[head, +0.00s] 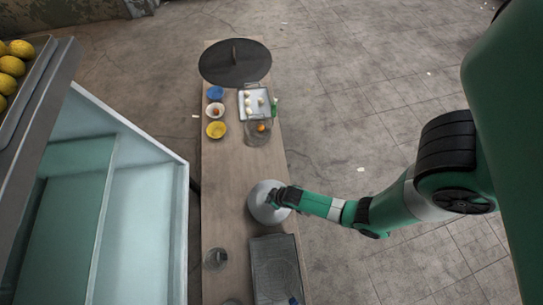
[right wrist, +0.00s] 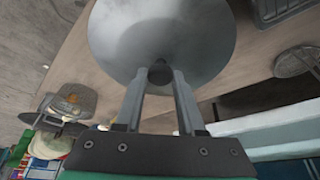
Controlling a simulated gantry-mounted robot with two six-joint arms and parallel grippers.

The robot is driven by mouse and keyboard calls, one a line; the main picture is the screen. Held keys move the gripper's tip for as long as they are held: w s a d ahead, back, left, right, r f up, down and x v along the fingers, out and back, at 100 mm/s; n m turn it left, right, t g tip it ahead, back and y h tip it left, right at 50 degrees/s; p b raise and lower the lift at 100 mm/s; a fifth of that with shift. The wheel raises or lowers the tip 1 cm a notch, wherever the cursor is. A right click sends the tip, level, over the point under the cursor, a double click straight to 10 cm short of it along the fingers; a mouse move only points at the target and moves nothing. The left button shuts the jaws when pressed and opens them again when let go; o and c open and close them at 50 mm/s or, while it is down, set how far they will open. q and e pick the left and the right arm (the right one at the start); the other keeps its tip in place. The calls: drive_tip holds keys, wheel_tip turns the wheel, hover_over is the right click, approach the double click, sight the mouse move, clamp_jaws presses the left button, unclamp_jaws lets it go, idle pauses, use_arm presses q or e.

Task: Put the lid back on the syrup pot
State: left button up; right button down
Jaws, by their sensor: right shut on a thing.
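A round pale-grey metal lid (head: 262,205) is over the near half of the long wooden table. In the right wrist view the lid (right wrist: 150,35) fills the top middle, with its dark knob between the fingers. My right gripper (head: 275,198) is shut on this knob, as its fingertips (right wrist: 160,75) show in the right wrist view. I cannot tell how high the lid is above the table. A wide dark round vessel or cover (head: 222,68) with a thin upright handle is at the table's far end. I cannot tell whether it is the syrup pot. My left gripper is not in view.
Small blue (head: 215,92), white (head: 209,111) and yellow (head: 215,130) bowls, a white tray (head: 244,104) and a glass bowl (head: 255,138) are at the far half. A grey tray (head: 270,243) and a glass (head: 215,259) are near. Mid-table is clear.

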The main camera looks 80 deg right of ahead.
idle(0.8)
unclamp_jaws()
idle(0.4)
wheel_tip(320, 180, up, 7)
drive_tip(key=p, duration=0.7)
clamp_jaws()
idle(0.6)
idle(0.7)
